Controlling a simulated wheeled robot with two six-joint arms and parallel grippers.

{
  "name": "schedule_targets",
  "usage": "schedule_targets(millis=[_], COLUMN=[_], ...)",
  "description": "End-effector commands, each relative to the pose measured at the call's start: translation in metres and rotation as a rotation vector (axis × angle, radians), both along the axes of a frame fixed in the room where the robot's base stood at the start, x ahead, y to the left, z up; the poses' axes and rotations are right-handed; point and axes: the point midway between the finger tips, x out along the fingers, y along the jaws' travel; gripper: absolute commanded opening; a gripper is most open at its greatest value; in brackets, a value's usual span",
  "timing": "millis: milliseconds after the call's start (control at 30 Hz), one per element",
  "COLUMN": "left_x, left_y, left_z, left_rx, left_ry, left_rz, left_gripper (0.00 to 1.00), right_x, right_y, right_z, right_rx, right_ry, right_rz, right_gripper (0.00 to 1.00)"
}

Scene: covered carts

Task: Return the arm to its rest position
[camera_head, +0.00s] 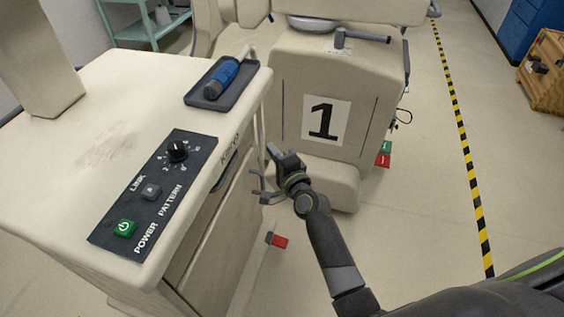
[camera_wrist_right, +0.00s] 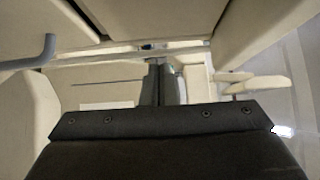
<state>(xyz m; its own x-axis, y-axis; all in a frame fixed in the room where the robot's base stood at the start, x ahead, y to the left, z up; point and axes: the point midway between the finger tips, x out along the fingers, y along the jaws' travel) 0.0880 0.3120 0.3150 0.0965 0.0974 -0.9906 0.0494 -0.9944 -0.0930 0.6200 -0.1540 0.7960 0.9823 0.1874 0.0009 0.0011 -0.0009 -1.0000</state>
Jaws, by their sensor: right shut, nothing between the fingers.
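My right arm comes in from the bottom right in the head view. Its dark right gripper (camera_head: 277,155) hangs in the gap between the left cart (camera_head: 80,180) and the cart marked 1 (camera_head: 290,90). In the right wrist view the two fingers (camera_wrist_right: 163,82) are together in the middle, with nothing between them. The gripper looks empty and holds no object. My left gripper is not in view.
The left cart's top bears a control panel (camera_head: 155,190) with a dial and buttons, and a dark tray (camera_head: 240,93) with a blue-handled tool (camera_head: 222,78). Red pedals are near the floor. Open floor lies right, with a yellow-black stripe (camera_head: 462,140) and a wooden crate (camera_head: 545,80).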

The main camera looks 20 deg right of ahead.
Motion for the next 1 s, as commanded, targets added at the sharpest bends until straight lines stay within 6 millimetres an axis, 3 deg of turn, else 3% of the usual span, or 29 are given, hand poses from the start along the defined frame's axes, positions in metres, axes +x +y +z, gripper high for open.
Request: schedule_targets(millis=[100,300,567,667,767,867,1000], left_x=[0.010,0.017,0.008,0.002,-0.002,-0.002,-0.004], left_y=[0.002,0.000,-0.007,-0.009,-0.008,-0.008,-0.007], left_z=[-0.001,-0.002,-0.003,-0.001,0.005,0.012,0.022], left_rx=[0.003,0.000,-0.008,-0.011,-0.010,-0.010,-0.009], left_ry=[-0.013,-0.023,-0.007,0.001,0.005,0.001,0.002], left_rz=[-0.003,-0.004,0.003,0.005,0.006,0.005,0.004], left_gripper=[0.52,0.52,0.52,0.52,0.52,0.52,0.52], right_x=[-0.019,-0.038,-0.042,-0.044,-0.051,-0.072,-0.124], right_y=[-0.004,-0.007,-0.008,-0.010,-0.015,-0.026,-0.046], right_z=[-0.001,-0.001,-0.001,-0.015,-0.055,-0.118,-0.211], right_rx=[0.001,0.001,-0.001,-0.035,-0.137,-0.298,-0.552], right_ry=[0.001,0.001,0.002,0.031,0.113,0.242,0.436], right_rz=[-0.001,0.000,0.000,-0.002,-0.002,0.012,0.079], right_gripper=[0.00,0.00,0.00,0.00,0.00,0.00,0.00])
